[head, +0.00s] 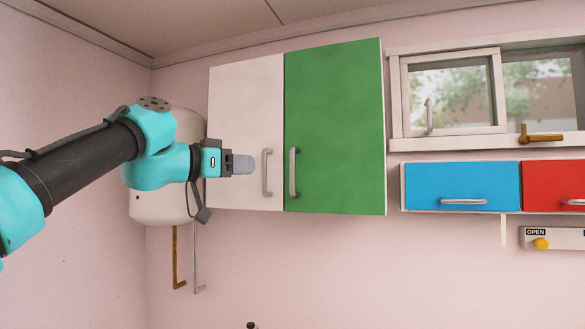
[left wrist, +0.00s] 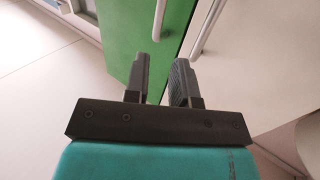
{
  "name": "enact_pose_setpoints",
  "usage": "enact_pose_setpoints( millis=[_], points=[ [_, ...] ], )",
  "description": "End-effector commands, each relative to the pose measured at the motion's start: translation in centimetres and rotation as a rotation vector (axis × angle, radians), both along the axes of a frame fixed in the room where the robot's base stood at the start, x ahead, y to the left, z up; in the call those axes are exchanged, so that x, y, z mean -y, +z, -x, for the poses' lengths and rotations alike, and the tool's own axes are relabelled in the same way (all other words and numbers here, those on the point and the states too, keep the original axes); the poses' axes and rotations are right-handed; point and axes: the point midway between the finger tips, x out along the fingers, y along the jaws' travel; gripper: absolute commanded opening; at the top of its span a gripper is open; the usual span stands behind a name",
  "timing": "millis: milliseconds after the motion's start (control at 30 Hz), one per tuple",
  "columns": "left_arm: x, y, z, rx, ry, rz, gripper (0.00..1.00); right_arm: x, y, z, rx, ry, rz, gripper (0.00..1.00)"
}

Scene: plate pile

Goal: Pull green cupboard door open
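The green cupboard door (head: 340,125) is on the right half of a wall cupboard and looks shut, level with the white door (head: 240,110) beside it. Its grey vertical handle (head: 293,172) is near its left edge. My left gripper (head: 250,164) is in front of the white door, left of the white door's handle (head: 267,173). In the left wrist view its two fingers (left wrist: 160,62) are apart with nothing between them. The green door's handle (left wrist: 159,20) shows beyond the fingertips, and the white door's handle (left wrist: 206,28) is to the right. My right gripper is not in view.
A white rounded tank (head: 158,207) hangs on the wall behind my left arm, with two pipes below. A window (head: 450,95) and drawers with blue (head: 455,180) and red (head: 555,178) fronts are to the right. The wall below the cupboard is clear.

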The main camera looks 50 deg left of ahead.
Motion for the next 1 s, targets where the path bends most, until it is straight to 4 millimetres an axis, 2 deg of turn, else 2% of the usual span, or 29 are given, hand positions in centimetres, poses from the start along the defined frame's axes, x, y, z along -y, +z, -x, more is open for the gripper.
enact_pose_setpoints(
  millis=[433,800,1000],
  points=[
    [0.8,0.1,-4.4,0.003,-0.004,-0.003,0.24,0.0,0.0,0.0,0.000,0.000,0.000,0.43],
    [1.6,0.1,-10.4,0.002,-0.004,-0.002,0.24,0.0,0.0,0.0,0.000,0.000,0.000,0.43],
    [1.8,0.1,-12.5,0.003,-0.001,-0.002,0.24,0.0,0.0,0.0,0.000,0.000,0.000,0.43]
  ],
)
